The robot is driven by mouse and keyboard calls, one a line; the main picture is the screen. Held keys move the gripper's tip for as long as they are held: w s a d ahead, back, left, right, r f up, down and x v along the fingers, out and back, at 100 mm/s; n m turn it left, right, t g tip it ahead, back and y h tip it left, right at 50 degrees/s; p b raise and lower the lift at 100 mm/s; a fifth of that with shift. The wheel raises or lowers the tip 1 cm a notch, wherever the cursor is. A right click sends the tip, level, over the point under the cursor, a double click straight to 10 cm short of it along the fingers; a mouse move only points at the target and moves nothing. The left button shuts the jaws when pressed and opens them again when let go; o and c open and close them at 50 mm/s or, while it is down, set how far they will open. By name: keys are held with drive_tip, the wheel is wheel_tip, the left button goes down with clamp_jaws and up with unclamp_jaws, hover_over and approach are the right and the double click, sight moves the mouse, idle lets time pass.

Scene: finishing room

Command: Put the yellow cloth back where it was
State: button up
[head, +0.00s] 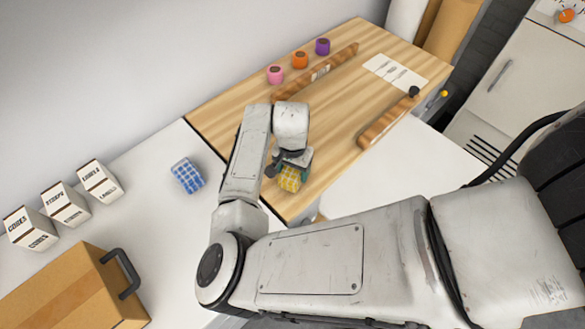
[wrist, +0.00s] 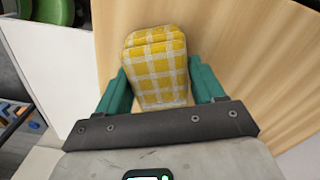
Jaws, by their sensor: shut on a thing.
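The yellow checked cloth (head: 290,178) is a folded block at the near left end of the wooden board surface (head: 330,110). In the wrist view the yellow cloth (wrist: 156,68) sits between the two teal fingers of my gripper (wrist: 160,88), touching or nearly touching both. Wood lies behind it; whether the cloth touches the wood I cannot tell. A blue checked cloth (head: 187,175) lies on the white counter to the left.
Pink (head: 275,74), orange (head: 300,60) and purple (head: 322,47) small pots stand along the back. Wooden bars (head: 317,72) (head: 388,118) and a white card (head: 395,72) lie on the wood. White labelled boxes (head: 65,203) and a handled cardboard case (head: 75,290) stand at left.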

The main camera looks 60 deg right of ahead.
drive_tip(key=o, duration=1)
wheel_tip(320, 180, up, 12)
drive_tip(key=s+d+r+n+t+h, duration=0.15)
drive_tip(key=d+r+n+h, duration=0.4)
drive_tip(key=d, duration=0.65)
drive_tip(key=s+a+f+n+y, duration=0.1)
drive_tip(key=s+a+f+n, duration=0.2)
drive_tip(key=a, duration=0.4)
drive_tip(key=s+a+f+n+y, duration=0.2)
drive_tip(key=s+a+f+n, duration=0.2)
drive_tip(key=a, duration=0.4)
drive_tip(key=s+a+f+n+y, duration=0.2)
drive_tip(key=s+a+f+n, duration=0.1)
drive_tip(key=s+a+f, duration=0.2)
drive_tip(key=a+f+b, duration=0.1)
drive_tip(key=a+f, duration=0.1)
drive_tip(key=a, duration=0.1)
drive_tip(key=shift+s+f, duration=0.2)
drive_tip(key=shift+f, duration=0.1)
drive_tip(key=shift+a+n+g, duration=0.1)
drive_tip(key=shift+n+g, duration=0.15)
